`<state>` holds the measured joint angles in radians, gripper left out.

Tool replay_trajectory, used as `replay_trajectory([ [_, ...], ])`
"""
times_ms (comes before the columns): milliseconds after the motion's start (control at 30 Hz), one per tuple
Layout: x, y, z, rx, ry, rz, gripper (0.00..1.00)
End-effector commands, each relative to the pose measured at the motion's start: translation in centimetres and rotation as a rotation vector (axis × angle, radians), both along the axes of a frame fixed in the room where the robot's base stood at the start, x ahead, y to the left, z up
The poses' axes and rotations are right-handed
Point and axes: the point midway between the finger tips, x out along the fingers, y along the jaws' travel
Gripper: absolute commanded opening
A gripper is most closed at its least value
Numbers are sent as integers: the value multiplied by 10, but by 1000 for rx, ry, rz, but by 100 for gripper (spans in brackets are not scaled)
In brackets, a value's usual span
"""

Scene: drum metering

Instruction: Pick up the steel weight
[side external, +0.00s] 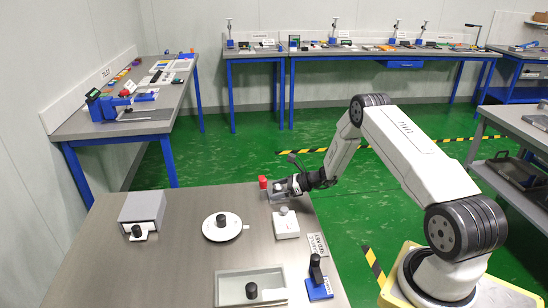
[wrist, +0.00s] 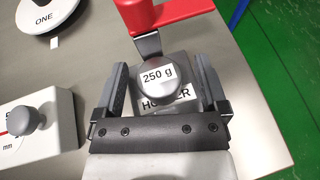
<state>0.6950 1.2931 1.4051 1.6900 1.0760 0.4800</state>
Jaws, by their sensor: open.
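The steel weight (wrist: 160,75) is a round metal piece labelled "250 g" in the wrist view. It sits at a grey holder (wrist: 180,102) whose label is partly covered by it. My gripper (wrist: 163,82) is open, with one finger on each side of the weight; gaps appear to show between fingers and weight. In the side view my gripper (side external: 279,188) is low at the table's far right corner. The weight cannot be made out clearly there.
A red part (wrist: 165,14) stands just beyond the weight. A white block with a grey knob (wrist: 38,120) is close on the left. A white round dial (side external: 222,226), grey box (side external: 142,207), tray (side external: 228,298) and blue stand (side external: 319,290) share the table (side external: 175,270).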

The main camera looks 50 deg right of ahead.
Motion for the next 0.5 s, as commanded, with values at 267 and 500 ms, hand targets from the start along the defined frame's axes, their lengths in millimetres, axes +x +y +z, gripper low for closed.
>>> replay_trajectory([
  [267, 0, 0, 0, 0, 0, 0, 92],
  [500, 0, 0, 0, -1, 0, 0, 22],
])
